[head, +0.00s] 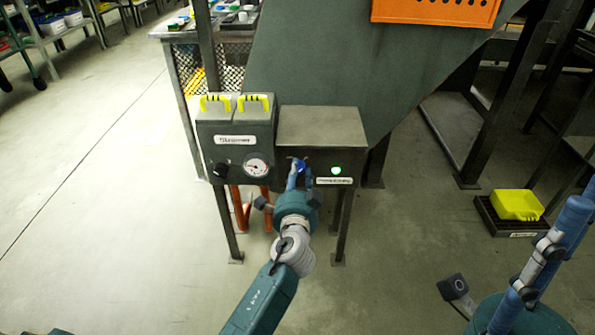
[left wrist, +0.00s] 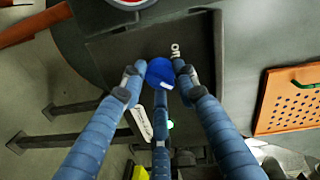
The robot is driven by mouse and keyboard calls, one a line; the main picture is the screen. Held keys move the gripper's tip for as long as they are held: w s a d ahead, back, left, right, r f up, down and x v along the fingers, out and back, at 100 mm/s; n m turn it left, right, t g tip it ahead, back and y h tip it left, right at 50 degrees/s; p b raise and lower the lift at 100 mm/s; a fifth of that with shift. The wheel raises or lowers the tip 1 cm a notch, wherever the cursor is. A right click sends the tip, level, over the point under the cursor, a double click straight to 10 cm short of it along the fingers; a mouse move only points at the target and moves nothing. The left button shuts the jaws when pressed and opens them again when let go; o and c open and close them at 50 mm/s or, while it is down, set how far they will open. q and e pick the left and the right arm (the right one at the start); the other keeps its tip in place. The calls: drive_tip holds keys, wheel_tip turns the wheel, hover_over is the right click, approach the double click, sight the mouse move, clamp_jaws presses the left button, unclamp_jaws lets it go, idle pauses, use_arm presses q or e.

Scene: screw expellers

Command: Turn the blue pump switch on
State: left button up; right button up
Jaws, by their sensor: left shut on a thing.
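The blue pump switch (head: 301,162) is a round knob on the front of the grey box (head: 320,128), left of a lit green lamp (head: 336,171). My left gripper (head: 299,167) is at the box front with its fingers closed on the switch. In the left wrist view, the blue switch (left wrist: 160,72) sits between the fingertips of my left gripper (left wrist: 158,75), beside a white mark. Fingers partly hide the switch in the head view. Parts of my right gripper (head: 535,280) show at the lower right, away from the box; its fingertips are not clear.
A second box (head: 234,138) with yellow-handled tops, a gauge (head: 257,166) and a black knob (head: 220,170) stands directly left. An orange perforated panel (head: 436,10) is above. A yellow container (head: 517,205) lies on the right. The floor at left is clear.

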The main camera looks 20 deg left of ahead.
use_arm(q)
drive_tip(key=shift+w+d+r+m, duration=0.15)
drive_tip(key=shift+d+r+m, duration=0.1)
drive_tip(key=shift+r+m, duration=0.1)
drive_tip(key=o, duration=1.1)
drive_tip(key=shift+d, duration=0.1)
drive_tip(key=shift+f, duration=0.15)
drive_tip(key=v, duration=1.2)
